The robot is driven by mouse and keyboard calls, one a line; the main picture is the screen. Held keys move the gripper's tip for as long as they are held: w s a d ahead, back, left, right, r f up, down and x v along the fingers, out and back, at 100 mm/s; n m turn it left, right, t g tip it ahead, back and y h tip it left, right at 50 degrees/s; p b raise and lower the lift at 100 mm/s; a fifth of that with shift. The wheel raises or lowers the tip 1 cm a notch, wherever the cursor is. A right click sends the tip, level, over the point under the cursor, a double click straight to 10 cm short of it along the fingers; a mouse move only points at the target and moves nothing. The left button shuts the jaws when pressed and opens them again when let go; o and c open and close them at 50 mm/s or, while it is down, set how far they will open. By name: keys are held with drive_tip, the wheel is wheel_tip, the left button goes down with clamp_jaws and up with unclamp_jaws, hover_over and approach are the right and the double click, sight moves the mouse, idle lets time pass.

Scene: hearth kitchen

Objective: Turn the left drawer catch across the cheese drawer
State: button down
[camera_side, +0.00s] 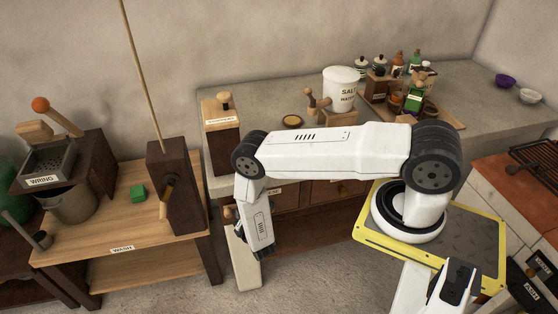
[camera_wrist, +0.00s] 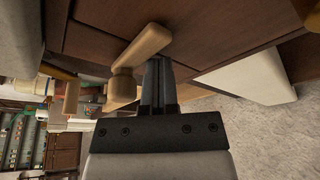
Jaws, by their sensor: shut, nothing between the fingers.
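A tan wooden catch (camera_wrist: 150,43) with a round knob end (camera_wrist: 123,86) lies aslant against the dark brown drawer front (camera_wrist: 95,45) in the wrist view. My gripper (camera_wrist: 158,62) is shut and empty, its dark fingers right beside the catch; I cannot tell whether they touch it. The drawer (camera_side: 288,199) there has a label partly hidden by my arm, ending in "SE". A small tan piece (camera_side: 228,212) shows left of my wrist.
A second tan wooden piece (camera_wrist: 71,98) stands out at the left of the wrist view. The wash table (camera_side: 105,240) is to the left.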

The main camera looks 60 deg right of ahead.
drive_tip(key=s+a, duration=0.6)
drive_tip(key=shift+s+a+f, duration=0.35)
idle(1.0)
drive_tip(key=shift+w, duration=0.1)
drive_tip(key=w+a+r+m+g+y, duration=0.2)
drive_tip(key=w+r+m+y, duration=0.15)
drive_tip(key=r+m, duration=0.4)
drive_tip(key=w+a+r+m+g+y, duration=0.25)
drive_tip(key=w+r+m, duration=0.2)
drive_tip(key=r, duration=0.65)
drive_tip(key=s+d+r+m+g+y, duration=0.1)
drive_tip(key=s+d+r+m+g, duration=0.2)
drive_tip(key=s+r, duration=0.5)
drive_tip(key=s+d+r+m+g, duration=0.3)
drive_tip(key=s+r+m, duration=0.2)
drive_tip(key=s+r, duration=0.4)
drive_tip(key=shift+s+d+r+m+y, duration=0.15)
drive_tip(key=shift+s+d+m+y, duration=0.2)
drive_tip(key=shift+s, duration=0.2)
